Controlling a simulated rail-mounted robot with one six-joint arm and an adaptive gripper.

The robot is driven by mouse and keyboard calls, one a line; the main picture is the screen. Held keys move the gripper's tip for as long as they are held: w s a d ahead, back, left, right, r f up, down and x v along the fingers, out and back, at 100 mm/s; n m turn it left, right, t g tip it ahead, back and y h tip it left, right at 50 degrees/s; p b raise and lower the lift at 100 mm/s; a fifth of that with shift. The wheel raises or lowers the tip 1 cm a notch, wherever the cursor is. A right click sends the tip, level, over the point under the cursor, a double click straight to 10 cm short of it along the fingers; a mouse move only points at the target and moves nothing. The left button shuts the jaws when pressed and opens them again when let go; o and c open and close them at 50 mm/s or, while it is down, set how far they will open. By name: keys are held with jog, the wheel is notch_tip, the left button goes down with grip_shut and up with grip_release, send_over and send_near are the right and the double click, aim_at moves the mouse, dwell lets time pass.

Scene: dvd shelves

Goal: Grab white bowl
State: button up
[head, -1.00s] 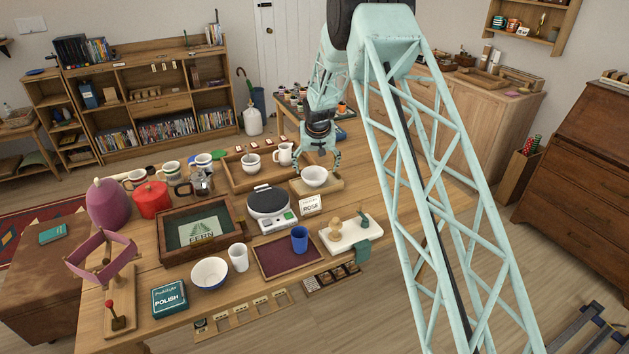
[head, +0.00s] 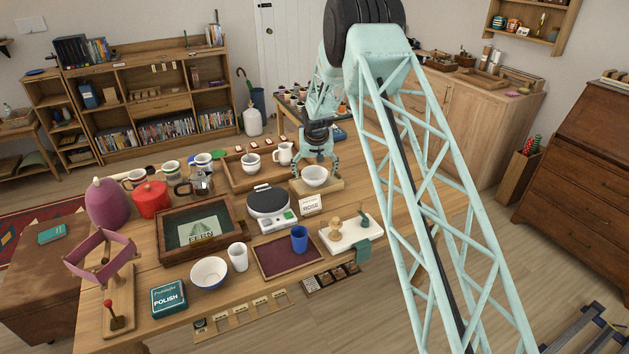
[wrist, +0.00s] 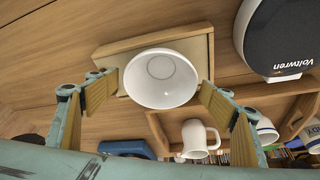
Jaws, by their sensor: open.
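A white bowl (head: 315,176) sits upright on a low wooden stand (head: 331,187) behind the ROSE card. It also shows in the wrist view (wrist: 161,79), its open top facing the camera, between my fingers. My gripper (head: 316,163) is open, with its fingers spread at the two sides of the bowl. In the wrist view the gripper (wrist: 158,98) shows wooden-looking finger pads left and right of the bowl, with a gap on each side. A second bowl (head: 209,273), white inside and blue outside, stands at the table's front.
A white jug (head: 284,153) and a cup (head: 251,162) stand in a wooden tray behind the stand. A black-topped scale (head: 268,203) is to the left, and the ROSE card (head: 311,203) stands in front. The table to the right of the stand is mostly clear.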

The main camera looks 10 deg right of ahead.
jog(key=shift+w+f, duration=0.2)
jog(key=shift+f, duration=0.2)
jog(key=shift+c, duration=0.2)
jog(key=c, duration=1)
